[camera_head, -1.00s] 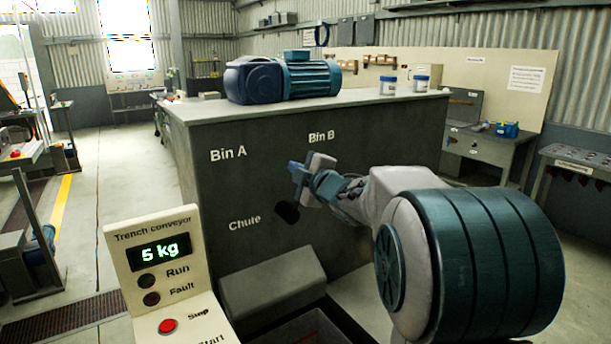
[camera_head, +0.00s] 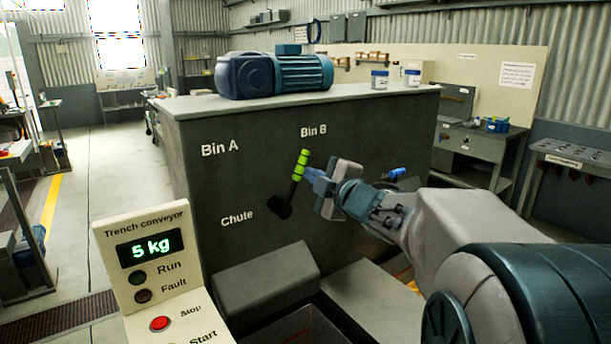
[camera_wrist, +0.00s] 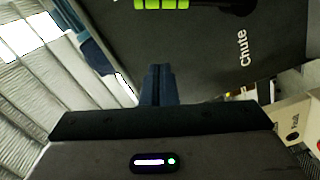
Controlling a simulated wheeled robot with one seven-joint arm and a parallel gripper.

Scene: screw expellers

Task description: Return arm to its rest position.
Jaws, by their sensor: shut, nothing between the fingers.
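My gripper (camera_head: 310,174) is in the middle of the head view, in front of the dark bin front (camera_head: 225,185). Its blue fingers are shut together and empty. They point left toward a lever with a bright green grip (camera_head: 301,165) and a black base. In the head view the fingertips appear just right of the lever; I cannot tell the exact gap. In the wrist view, the closed fingers (camera_wrist: 157,72) are at the centre, and the green grip (camera_wrist: 160,4) shows beyond them at the top edge.
A control panel reading 5 kg (camera_head: 150,247) stands at the front left. A blue motor (camera_head: 275,75) and white tubs (camera_head: 380,79) sit on the bin top. A blue handle (camera_head: 394,174) shows beyond my wrist. A grey block (camera_head: 265,280) is below the chute label.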

